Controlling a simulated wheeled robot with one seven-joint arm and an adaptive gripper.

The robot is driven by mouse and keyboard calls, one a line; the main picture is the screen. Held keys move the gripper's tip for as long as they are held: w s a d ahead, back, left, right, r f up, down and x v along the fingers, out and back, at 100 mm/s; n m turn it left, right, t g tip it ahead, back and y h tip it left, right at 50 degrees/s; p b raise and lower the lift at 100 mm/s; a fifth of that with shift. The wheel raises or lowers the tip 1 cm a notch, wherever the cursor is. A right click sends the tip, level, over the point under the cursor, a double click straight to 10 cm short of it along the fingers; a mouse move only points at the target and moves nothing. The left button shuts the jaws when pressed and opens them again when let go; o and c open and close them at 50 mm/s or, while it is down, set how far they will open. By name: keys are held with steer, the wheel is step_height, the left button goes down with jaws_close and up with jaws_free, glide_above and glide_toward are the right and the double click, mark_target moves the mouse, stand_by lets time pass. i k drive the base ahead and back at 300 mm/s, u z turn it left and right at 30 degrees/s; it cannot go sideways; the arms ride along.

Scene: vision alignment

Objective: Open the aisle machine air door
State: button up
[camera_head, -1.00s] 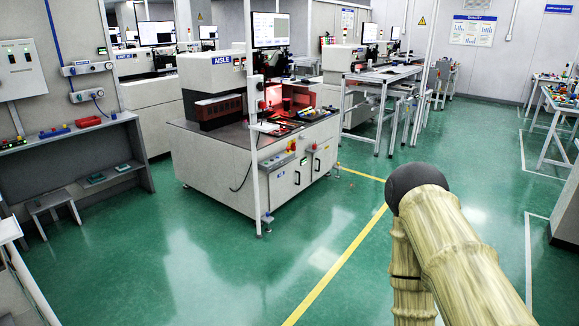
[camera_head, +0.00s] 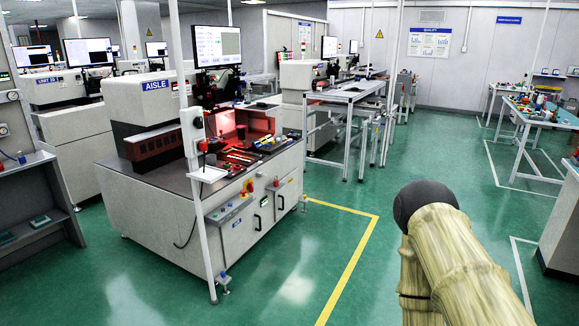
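The machine labelled AISLE (camera_head: 157,86) stands left of centre on a white cabinet. The cabinet front has two doors with dark handles: a left door (camera_head: 240,232) and a right door (camera_head: 287,195). Both look shut. I cannot tell which part is the air door. A small panel with a display and red and yellow knobs (camera_head: 247,187) sits above the doors. My arm, a beige segmented link with a black joint, shows at the lower right, apart from the machine. My gripper is not in view.
A white post (camera_head: 195,200) stands in front of the cabinet's left corner. Green floor with a yellow line (camera_head: 357,255) lies open right of the machine. A metal-frame table (camera_head: 350,95) stands behind. A grey shelf unit (camera_head: 38,190) is at the left edge.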

mark_target(241, 232)
steer(key=u, duration=0.05)
steer(key=i, duration=1.85)
steer(key=u, duration=0.45)
steer(key=i, duration=1.55)
steer(key=u, duration=0.3)
